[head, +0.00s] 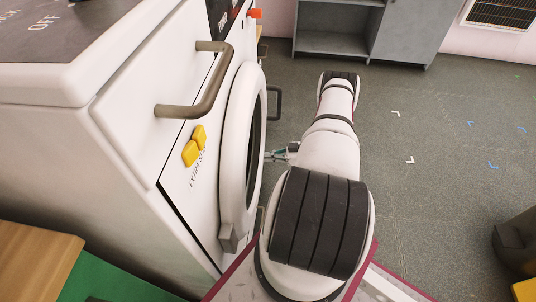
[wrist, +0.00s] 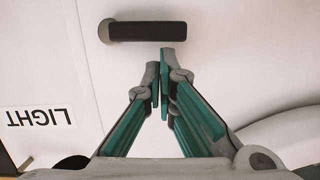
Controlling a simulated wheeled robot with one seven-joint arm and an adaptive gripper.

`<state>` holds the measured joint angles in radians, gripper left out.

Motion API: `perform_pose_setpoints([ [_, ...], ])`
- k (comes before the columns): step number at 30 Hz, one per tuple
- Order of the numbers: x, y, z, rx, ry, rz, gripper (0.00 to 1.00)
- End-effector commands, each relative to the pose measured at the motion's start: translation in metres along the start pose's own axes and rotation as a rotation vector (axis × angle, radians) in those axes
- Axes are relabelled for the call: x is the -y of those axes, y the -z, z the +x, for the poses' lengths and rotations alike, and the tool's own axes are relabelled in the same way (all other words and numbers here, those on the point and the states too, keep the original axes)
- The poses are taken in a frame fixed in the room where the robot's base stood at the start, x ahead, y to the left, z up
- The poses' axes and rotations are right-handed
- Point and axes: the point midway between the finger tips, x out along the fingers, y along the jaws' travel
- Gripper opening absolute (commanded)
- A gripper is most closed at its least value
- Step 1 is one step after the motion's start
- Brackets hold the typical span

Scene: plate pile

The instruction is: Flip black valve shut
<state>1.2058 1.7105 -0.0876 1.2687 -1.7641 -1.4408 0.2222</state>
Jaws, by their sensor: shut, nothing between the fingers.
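The black valve shows in the wrist view as a short dark bar handle (wrist: 148,31) on a grey round pivot at its left end. It lies about level across the picture on a white panel. My gripper (wrist: 160,72) is shut and empty, with teal and grey fingers. Its tips are just below the right half of the handle in the picture; I cannot tell whether they touch it. In the head view my gripper (head: 270,156) points left at the machine front, beside the round door. I cannot make out the valve in the head view.
A label reading LIGHT (wrist: 36,118) appears upside down in the wrist view. Grey floor (head: 430,130) to the right is mostly open. A grey shelf (head: 335,35) stands behind.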

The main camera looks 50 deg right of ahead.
Motion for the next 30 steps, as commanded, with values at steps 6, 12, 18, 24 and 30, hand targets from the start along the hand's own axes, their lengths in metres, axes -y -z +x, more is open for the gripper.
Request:
perform_pose_setpoints([
  [6,0.0,0.0,0.0,0.0,0.0,0.0,0.0],
  [12,0.002,-0.007,0.002,-0.001,0.001,0.0,0.0],
  [18,0.004,-0.014,0.004,0.002,0.0,0.001,0.0],
  [24,0.005,-0.015,0.003,0.005,0.0,0.002,0.0],
  [30,0.005,-0.011,0.006,0.007,0.002,0.003,0.0],
])
